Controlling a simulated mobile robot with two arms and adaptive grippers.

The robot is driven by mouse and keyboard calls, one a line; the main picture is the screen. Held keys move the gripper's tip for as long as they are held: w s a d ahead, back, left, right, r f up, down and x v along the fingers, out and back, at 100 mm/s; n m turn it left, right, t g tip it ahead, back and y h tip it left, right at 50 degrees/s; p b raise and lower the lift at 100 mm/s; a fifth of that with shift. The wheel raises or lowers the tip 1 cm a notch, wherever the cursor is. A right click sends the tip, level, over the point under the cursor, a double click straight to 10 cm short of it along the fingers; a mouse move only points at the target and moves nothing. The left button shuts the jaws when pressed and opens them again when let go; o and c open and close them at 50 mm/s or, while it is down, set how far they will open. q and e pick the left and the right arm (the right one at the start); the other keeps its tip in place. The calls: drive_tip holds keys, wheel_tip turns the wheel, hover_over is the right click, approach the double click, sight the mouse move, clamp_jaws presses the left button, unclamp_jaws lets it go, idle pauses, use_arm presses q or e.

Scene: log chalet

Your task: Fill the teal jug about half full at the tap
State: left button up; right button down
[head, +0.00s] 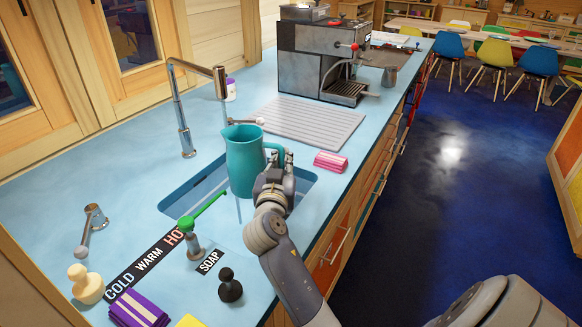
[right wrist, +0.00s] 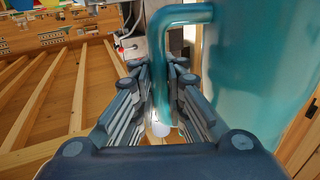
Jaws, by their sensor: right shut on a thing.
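My right gripper (head: 274,168) is shut on the jug's handle, on the jug's right side. In the right wrist view the fingers (right wrist: 160,95) are on either side of the teal handle (right wrist: 187,14), with the jug body (right wrist: 245,65) to the right. A thin pale line, possibly water, shows below the jug. The level inside the jug cannot be seen. A metal lever (head: 92,222) stands left of the COLD-WARM-HOT strip (head: 148,260). My left gripper is out of view.
A green-topped soap pump (head: 190,238) stands close in front of the sink. A ridged drainboard (head: 308,122) and a coffee machine (head: 320,62) are behind.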

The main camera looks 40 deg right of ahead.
drive_tip(key=w+b, duration=0.1)
drive_tip(key=w, duration=0.1)
drive_tip(key=w+b, duration=0.1)
drive_tip(key=w, duration=0.1)
drive_tip(key=w+a+b, duration=0.1)
drive_tip(key=w, duration=0.1)
drive_tip(key=shift+w+r, duration=0.2)
drive_tip(key=shift+w, duration=0.2)
idle(7.0)
